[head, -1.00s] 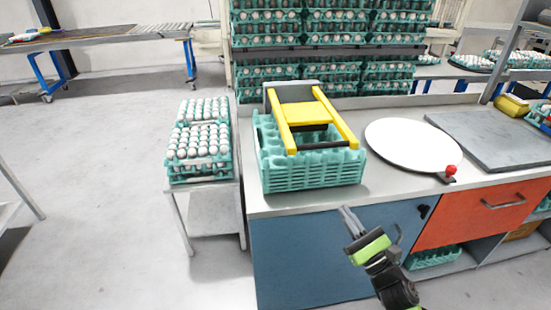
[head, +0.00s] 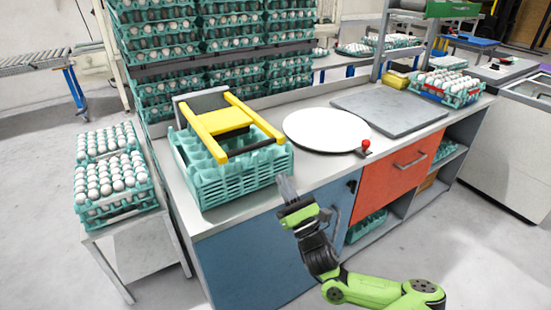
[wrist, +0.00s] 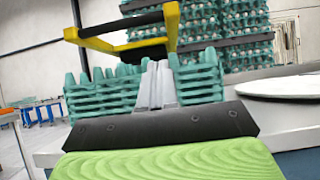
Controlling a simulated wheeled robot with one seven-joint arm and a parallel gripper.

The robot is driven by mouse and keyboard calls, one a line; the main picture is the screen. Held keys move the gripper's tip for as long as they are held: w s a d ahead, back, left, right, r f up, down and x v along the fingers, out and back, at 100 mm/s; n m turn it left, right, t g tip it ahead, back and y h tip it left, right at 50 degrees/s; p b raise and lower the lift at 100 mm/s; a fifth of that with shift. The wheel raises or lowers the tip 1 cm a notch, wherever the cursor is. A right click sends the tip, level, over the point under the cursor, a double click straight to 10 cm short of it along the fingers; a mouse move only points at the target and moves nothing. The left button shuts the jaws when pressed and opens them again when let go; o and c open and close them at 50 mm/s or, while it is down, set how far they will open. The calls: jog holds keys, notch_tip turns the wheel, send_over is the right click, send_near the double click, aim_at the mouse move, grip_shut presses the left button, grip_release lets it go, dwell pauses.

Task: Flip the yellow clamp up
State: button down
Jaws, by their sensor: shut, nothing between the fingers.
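The yellow clamp (head: 222,121) is a two-armed frame with a yellow plate and a dark crossbar at its front end. It lies lowered over a stack of green egg trays (head: 235,183) on the counter's left end. Its rear is at a grey bracket (head: 202,101). My gripper (head: 287,188) is shut and empty, in front of the trays and apart from them in the head view. In the wrist view the fingers (wrist: 157,84) point at the trays, and the clamp's dark bar (wrist: 122,24) shows above them, to the left.
A white round disc (head: 326,130) and a red-knobbed lever (head: 365,147) are right of the trays. A grey plate (head: 390,112) lies beyond. A side table at left holds egg trays (head: 113,185). Stacked egg trays (head: 215,40) stand behind the counter.

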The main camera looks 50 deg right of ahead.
jog(key=w+d+r, duration=0.1)
jog(key=w+r, duration=0.2)
jog(key=r, duration=0.3)
jog(key=shift+w, duration=0.4)
jog(key=shift+d+r, duration=0.1)
jog(key=shift+r, duration=0.05)
